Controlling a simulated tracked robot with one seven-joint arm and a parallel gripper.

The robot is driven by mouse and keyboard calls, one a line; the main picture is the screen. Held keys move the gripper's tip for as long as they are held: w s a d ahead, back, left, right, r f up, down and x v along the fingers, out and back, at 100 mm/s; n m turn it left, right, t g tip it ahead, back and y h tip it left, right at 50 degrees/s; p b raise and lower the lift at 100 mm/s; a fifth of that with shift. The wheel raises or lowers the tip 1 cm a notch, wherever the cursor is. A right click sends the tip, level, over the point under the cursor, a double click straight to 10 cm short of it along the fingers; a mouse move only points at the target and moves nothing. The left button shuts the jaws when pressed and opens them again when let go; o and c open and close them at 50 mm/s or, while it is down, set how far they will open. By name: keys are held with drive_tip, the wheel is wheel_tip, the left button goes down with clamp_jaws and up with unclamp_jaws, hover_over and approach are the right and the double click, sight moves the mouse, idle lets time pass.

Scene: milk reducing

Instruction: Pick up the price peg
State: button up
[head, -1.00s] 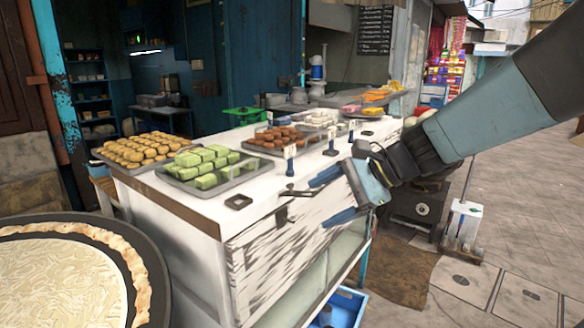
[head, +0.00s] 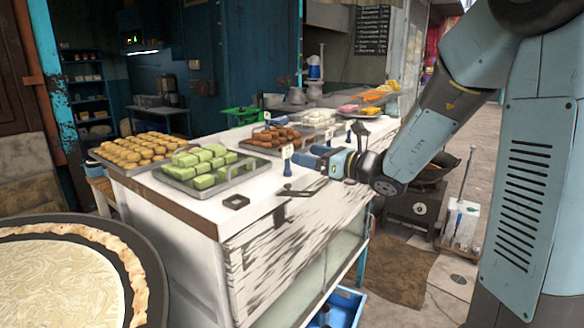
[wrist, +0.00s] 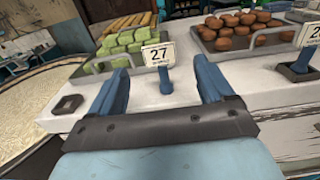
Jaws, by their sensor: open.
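My gripper (wrist: 160,66) is open and empty, with one blue finger on each side of the peg in the picture. In the head view, my gripper (head: 309,155) reaches over the counter's right side, close to the peg. Whether the fingers touch it cannot be told.
A tray of green sweets (head: 200,165) and a tray of brown sweets (head: 277,136) flank the peg. A second price peg (wrist: 303,63) stands at the right in a dark holder. An empty square holder (head: 236,202) lies on the counter's front left. A round pan stands at lower left.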

sight(288, 150)
drive_tip(key=shift+x, duration=4.7)
drive_tip(key=shift+s, duration=0.1)
drive_tip(key=shift+c, duration=0.4)
drive_tip(key=c, duration=1)
drive_tip(key=shift+o, duration=0.2)
